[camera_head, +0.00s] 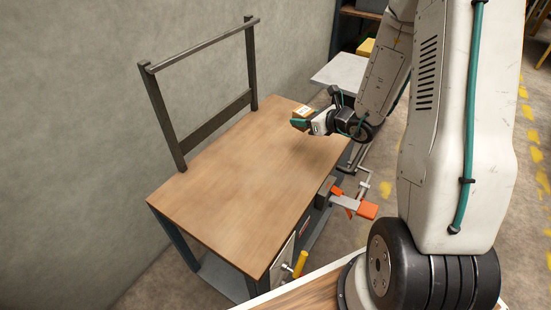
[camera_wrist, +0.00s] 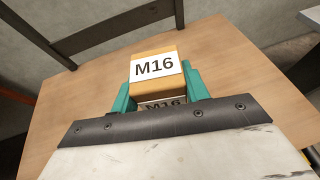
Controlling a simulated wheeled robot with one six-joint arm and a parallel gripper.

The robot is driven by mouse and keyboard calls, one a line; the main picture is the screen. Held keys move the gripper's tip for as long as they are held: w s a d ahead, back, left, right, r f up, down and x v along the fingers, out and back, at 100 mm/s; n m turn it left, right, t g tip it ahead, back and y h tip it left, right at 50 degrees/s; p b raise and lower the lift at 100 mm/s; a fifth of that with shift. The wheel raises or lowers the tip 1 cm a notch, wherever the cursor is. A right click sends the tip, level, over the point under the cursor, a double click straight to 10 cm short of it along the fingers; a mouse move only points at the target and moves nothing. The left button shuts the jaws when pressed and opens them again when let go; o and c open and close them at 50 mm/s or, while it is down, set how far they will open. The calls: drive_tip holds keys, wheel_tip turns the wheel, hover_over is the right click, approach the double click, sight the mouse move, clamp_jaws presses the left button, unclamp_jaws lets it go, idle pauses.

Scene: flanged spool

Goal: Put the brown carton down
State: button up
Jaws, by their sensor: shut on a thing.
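The brown carton (camera_wrist: 157,91) is a small box with a white label reading M16 on its top and another on its near face. It also shows in the head view (camera_head: 303,111), over the far right part of the wooden workbench (camera_head: 235,175). My gripper (camera_wrist: 160,92) has teal fingers, one on each side of the carton, shut on it. In the head view my gripper (camera_head: 304,122) reaches in from the right. I cannot tell whether the carton's underside touches the bench top; the fingers hide part of its sides.
The bench top is otherwise bare, with free room to the left and front. A dark frame (camera_head: 178,125) rises at its back edge. An orange-handled clamp or vise (camera_head: 352,203) sticks out at the right edge. A grey table (camera_head: 342,72) stands beyond.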

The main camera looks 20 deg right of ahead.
drive_tip(key=s+d+f, duration=0.1)
drive_tip(key=s+f, duration=0.1)
drive_tip(key=s, duration=0.3)
drive_tip(key=s+d+f+n+y, duration=0.1)
drive_tip(key=s+f, duration=0.1)
drive_tip(key=s, duration=0.3)
drive_tip(key=s+d+f+n+g+y, duration=0.1)
drive_tip(key=s+d, duration=0.1)
drive_tip(key=s, duration=0.3)
drive_tip(key=shift+s+f, duration=0.15)
drive_tip(key=shift+f, duration=0.25)
hover_over(305, 150)
drive_tip(key=s, duration=0.1)
drive_tip(key=shift+d+f, duration=0.1)
drive_tip(key=shift+f, duration=0.6)
drive_tip(key=shift+w+f, duration=0.25)
drive_tip(key=shift+f, duration=0.65)
drive_tip(key=shift+w+f, duration=0.25)
drive_tip(key=shift+f, duration=0.65)
drive_tip(key=shift+f, duration=0.1)
drive_tip(key=o, duration=1.2)
